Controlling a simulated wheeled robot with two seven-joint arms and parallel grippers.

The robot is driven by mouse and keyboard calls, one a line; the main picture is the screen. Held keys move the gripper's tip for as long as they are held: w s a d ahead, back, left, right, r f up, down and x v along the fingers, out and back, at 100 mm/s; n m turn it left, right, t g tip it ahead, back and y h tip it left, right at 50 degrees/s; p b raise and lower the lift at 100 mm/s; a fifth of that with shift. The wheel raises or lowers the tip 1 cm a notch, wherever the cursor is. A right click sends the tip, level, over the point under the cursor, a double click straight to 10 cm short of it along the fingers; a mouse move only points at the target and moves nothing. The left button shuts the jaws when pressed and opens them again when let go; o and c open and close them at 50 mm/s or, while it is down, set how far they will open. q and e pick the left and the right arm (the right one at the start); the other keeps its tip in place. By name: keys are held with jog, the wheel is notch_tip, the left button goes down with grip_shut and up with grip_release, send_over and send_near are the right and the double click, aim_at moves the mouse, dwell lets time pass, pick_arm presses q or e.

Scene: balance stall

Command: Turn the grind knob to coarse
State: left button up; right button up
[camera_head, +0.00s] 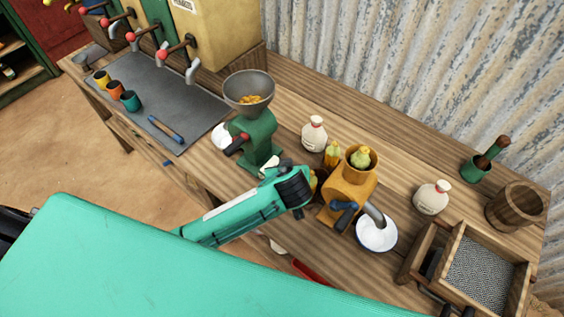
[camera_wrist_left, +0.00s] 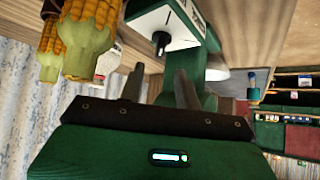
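A green grinder (camera_head: 258,136) with a grey hopper (camera_head: 249,88) holding yellow pieces stands mid-table. In the left wrist view, the grinder's pale face plate (camera_wrist_left: 148,24) carries a small dark knob (camera_wrist_left: 160,43). I cannot read its setting. My left gripper (camera_wrist_left: 158,84) has its two fingers apart with nothing between them. The knob lies beyond the fingertips, apart from them. In the head view, the left arm (camera_head: 245,208) reaches from the lower left to the grinder's right side, and its wrist hides the fingers. My right gripper is not clearly seen.
Corn cobs (camera_wrist_left: 88,32) stand close beside the left gripper.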

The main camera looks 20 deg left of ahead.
pick_arm(q)
jog(key=p+x, duration=0.1)
jog(key=x, duration=0.6)
grip_shut()
